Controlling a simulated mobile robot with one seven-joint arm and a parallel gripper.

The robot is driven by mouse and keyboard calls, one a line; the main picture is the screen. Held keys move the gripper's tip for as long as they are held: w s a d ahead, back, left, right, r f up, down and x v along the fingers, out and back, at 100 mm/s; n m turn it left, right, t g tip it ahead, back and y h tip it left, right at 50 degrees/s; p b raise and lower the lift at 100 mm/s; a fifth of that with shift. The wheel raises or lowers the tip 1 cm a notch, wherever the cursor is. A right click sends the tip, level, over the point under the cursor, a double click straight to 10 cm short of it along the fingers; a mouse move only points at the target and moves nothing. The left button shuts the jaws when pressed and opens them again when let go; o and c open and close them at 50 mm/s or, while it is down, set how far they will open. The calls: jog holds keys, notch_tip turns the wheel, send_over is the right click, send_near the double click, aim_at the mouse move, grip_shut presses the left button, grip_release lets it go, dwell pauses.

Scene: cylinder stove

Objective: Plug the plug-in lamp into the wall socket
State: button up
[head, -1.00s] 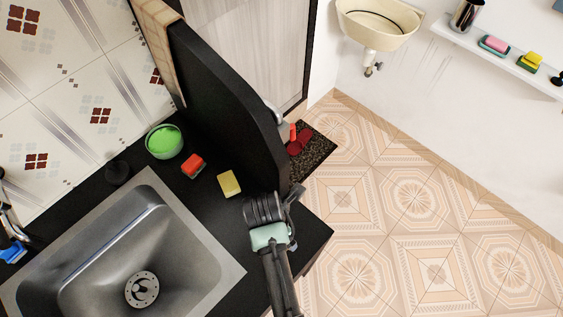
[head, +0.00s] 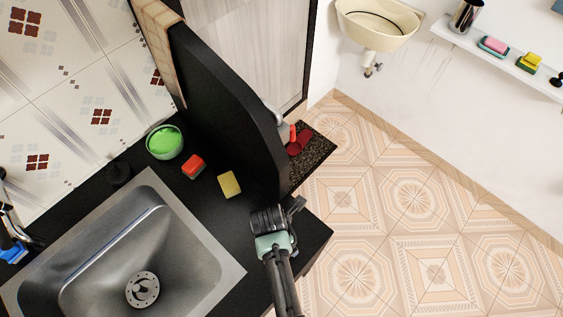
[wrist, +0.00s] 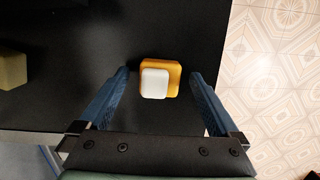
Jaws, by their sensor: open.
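A small square object with an orange body and a white face, which looks like the plug-in lamp (wrist: 155,84), lies on the black counter in the wrist view. My gripper (wrist: 160,74) is open above it, with one blue finger on each side and a gap between each finger and the lamp. In the head view my wrist is over the counter's right end and hides the lamp. No wall socket can be made out in either view.
A steel sink (head: 205,245) fills the counter on the left. A yellow sponge (head: 229,184), a red sponge (head: 193,166) and a green bowl (head: 164,142) stand behind. A tall black panel (head: 215,90) rises along the back. The counter ends at the right, above tiled floor (head: 410,200).

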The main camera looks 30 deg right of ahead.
jog(key=c, duration=1.4)
jog(key=shift+o, duration=0.2)
jog(key=shift+r, duration=0.1)
notch_tip(320, 180, up, 10)
jog(key=shift+f, duration=0.1)
jog(key=shift+w, duration=0.1)
